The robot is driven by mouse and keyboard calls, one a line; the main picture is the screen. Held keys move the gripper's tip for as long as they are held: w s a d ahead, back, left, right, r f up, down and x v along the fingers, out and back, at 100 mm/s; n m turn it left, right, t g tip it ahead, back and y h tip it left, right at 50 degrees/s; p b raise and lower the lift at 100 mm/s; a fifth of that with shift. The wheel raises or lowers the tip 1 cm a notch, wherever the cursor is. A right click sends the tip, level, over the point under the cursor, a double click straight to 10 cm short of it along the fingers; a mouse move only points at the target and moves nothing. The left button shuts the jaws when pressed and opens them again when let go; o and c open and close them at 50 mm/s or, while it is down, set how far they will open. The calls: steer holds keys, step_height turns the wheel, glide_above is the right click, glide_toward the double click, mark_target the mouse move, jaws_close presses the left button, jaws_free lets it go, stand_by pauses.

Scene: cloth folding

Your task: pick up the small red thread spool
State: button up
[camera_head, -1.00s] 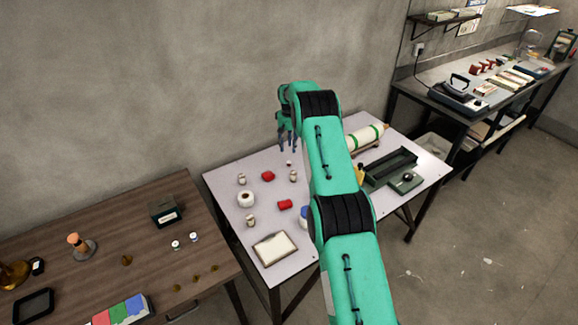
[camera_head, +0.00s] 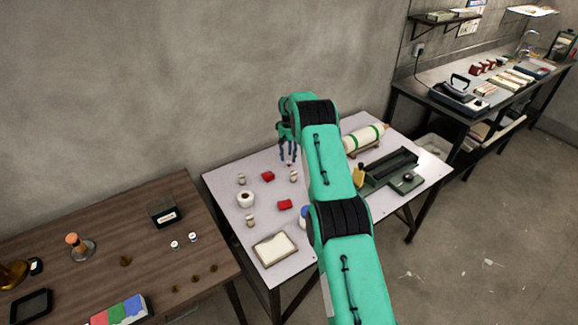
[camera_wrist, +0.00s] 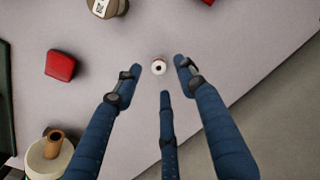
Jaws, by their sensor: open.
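The small thread spool (camera_wrist: 158,67) stands on the table in the wrist view, with a pale top, a dark centre hole and a thin reddish edge. My gripper (camera_wrist: 160,77) is open, its three dark blue fingers spread around the spool and apart from it. In the head view my gripper (camera_head: 288,160) points down over the far part of the light table (camera_head: 225,178), and the spool is mostly hidden by the fingertips there.
A red block (camera_wrist: 61,65) lies to the left in the wrist view, and a labelled spool (camera_wrist: 106,7) stands at the top. The table edge is to the right in the wrist view.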

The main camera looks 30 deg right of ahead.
mark_target(289, 164)
steer(key=shift+s+f+b, duration=0.1)
steer(key=shift+f+b, duration=0.25)
steer(key=shift+f, duration=1.6)
steer(key=c, duration=0.8)
